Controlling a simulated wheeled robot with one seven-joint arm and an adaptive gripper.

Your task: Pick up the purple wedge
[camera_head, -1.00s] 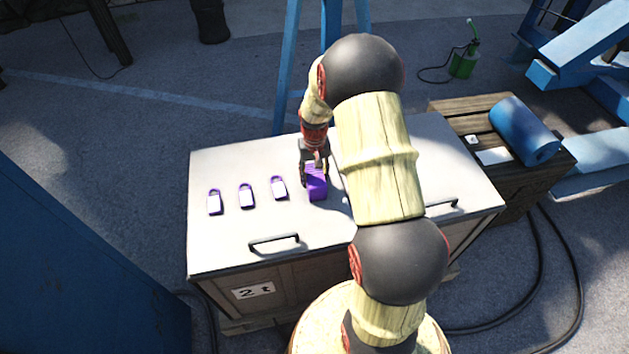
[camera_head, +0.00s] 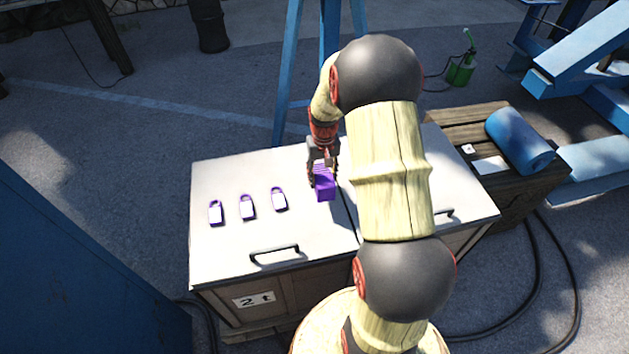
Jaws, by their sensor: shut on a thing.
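The purple wedge (camera_head: 325,190) is a small block with a ridged top, near the middle of the white cabinet top (camera_head: 225,178). My gripper (camera_head: 323,168) is over its far end and shut on it. The wedge appears to be held above the cabinet top, but the height of the gap is hard to tell from this angle. The fingertips are small and partly hidden by the wedge.
Several purple padlock-like tags (camera_head: 247,207) lie in a row to the left on the cabinet top. Black handles (camera_head: 274,254) stand at its front edge. A wooden crate (camera_head: 515,183) with a blue roll (camera_head: 519,141) stands at the right. A blue panel (camera_head: 70,260) fills the lower left.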

